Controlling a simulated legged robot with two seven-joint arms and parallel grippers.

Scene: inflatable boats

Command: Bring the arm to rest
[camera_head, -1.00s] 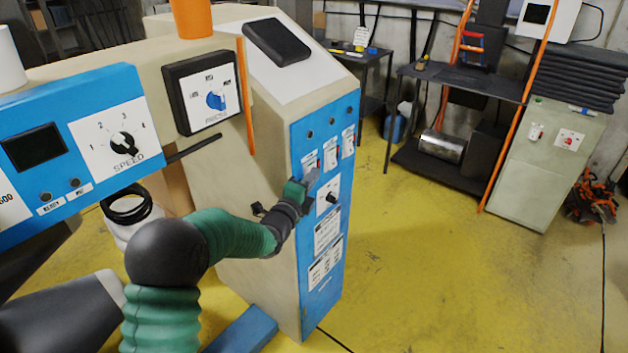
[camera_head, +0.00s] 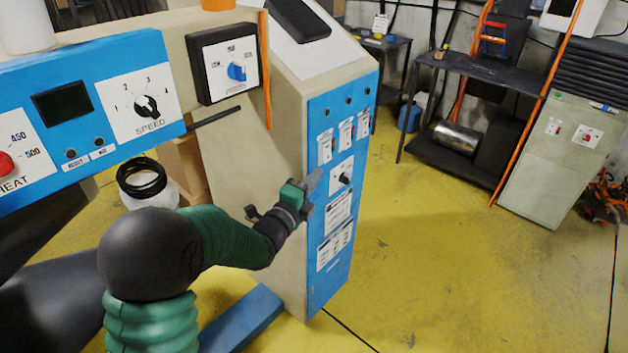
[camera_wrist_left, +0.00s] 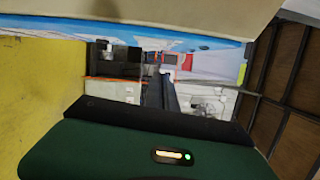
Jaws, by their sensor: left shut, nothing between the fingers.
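My left arm, with green sleeves and a black elbow, comes in from the lower left in the head view. Its left gripper (camera_head: 311,184) is shut and empty, just in front of the left part of the blue switch panel (camera_head: 340,215). I cannot tell whether it touches the panel. In the left wrist view the green wrist housing fills the bottom, and the panel shows as a blue strip across the top. My right gripper is not in view.
The blue speed panel (camera_head: 75,110) and a dial box (camera_head: 224,62) stand at the left, near the arm. A dark bench (camera_head: 470,80) and a grey-green cabinet (camera_head: 545,170) stand at the back right. The yellow floor (camera_head: 430,260) between is clear.

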